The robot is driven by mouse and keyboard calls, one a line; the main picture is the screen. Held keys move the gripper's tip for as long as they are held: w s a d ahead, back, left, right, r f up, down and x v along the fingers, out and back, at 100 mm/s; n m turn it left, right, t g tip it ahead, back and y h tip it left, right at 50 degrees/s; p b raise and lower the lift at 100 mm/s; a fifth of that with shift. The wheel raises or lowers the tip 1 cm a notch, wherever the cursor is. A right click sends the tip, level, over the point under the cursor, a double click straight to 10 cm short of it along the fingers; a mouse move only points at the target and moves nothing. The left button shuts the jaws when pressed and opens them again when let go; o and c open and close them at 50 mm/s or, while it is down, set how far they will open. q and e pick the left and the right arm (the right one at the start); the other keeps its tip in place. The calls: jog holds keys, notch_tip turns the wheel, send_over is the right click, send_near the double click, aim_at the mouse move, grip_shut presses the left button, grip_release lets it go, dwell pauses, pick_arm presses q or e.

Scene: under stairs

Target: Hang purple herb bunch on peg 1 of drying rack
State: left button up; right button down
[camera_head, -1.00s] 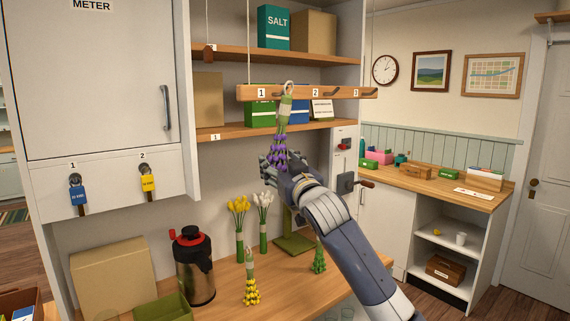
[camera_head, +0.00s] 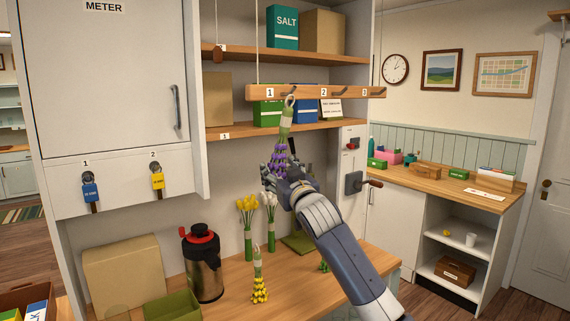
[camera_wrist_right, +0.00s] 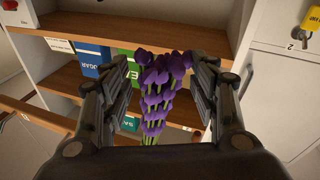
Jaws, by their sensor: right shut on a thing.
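The purple herb bunch (camera_head: 283,143) hangs flowers down, with green stems and a pale loop at its top. The loop is at the wooden drying rack (camera_head: 309,92), just right of label 1, where peg 1 is. I cannot tell whether the loop is around the peg or only in front of it. My right gripper (camera_head: 277,173) is shut on the bunch low down, around the purple flowers. In the right wrist view the flowers (camera_wrist_right: 160,90) show between its two fingers. Pegs 2 (camera_head: 339,92) and 3 (camera_head: 373,91) look empty. My left gripper is not in view.
Below, the wooden counter (camera_head: 230,292) holds a flask (camera_head: 202,270), yellow and white bunches, a green tray (camera_head: 172,307) and a cardboard box (camera_head: 122,272). Shelves with boxes stand behind the rack. A crank handle (camera_head: 370,183) juts out right of the forearm.

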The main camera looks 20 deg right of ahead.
jog(key=shift+w+a+r, duration=0.1)
jog(key=shift+w+r, duration=0.05)
jog(key=shift+w, duration=0.3)
jog(key=shift+s+r, duration=0.25)
jog(key=c, duration=0.5)
grip_release()
jog(key=shift+s+r, duration=0.1)
jog(key=o, duration=0.5)
jog(key=shift+d, duration=0.2)
jog(key=s+d, duration=0.1)
jog(key=s, duration=0.7)
jog(key=shift+s+d+f, duration=0.35)
jog(key=shift+f, duration=0.1)
